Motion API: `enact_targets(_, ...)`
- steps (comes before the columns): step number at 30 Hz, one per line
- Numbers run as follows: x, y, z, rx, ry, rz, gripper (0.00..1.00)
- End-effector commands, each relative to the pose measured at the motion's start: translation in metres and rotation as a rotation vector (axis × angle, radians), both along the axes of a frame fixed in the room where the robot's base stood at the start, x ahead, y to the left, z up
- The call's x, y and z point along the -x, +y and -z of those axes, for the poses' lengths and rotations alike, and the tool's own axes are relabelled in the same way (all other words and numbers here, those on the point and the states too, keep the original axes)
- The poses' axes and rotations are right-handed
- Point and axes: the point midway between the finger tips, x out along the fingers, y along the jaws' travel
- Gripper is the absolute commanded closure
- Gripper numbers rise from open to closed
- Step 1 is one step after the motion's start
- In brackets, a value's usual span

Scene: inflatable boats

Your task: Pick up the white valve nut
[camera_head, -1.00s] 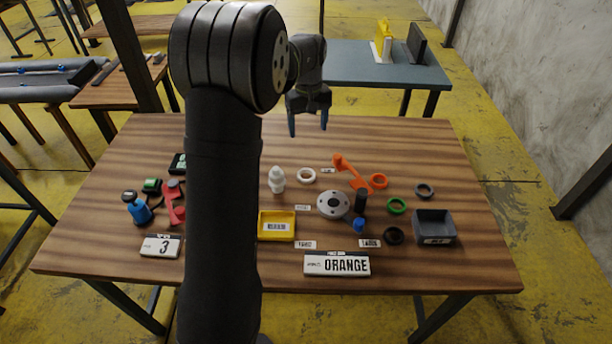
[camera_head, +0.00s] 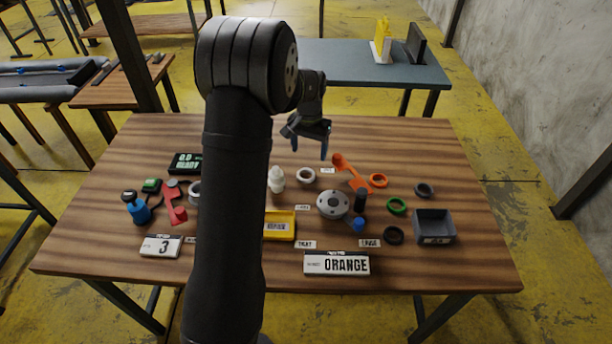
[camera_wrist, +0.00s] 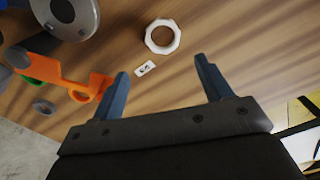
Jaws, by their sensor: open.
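The white valve nut (camera_head: 306,175) lies flat on the wooden table, just behind and right of a white bottle-like part. In the wrist view the white nut (camera_wrist: 162,36) shows as a ring with a faceted outer edge, beyond the fingertips and between their lines. My gripper (camera_head: 308,149) is open and empty above the table, behind the nut. Its two blue fingers also show in the wrist view (camera_wrist: 165,68), spread wide, with bare wood and a small label (camera_wrist: 145,68) between them.
An orange lever part (camera_head: 350,171) and orange ring (camera_head: 378,181) lie right of the nut. A grey flanged disc (camera_head: 333,204), white bottle-like part (camera_head: 276,180), yellow tray (camera_head: 280,237) and dark grey bin (camera_head: 434,216) stand nearer the front. The back right tabletop is clear.

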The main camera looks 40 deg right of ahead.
Motion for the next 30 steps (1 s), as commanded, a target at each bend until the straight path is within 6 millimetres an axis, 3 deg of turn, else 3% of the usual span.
enact_targets(3, 0.000, 0.001, 0.022, -0.001, 0.002, -0.001, 0.28)
enact_targets(11, -0.001, 0.002, 0.041, -0.001, 0.000, -0.001, 0.28)
enact_targets(21, -0.003, 0.010, 0.085, -0.001, 0.002, -0.001, 0.28)
enact_targets(29, -0.003, 0.009, 0.088, 0.001, 0.000, -0.001, 0.28)
enact_targets(30, -0.003, 0.009, 0.088, 0.001, 0.000, -0.001, 0.32)
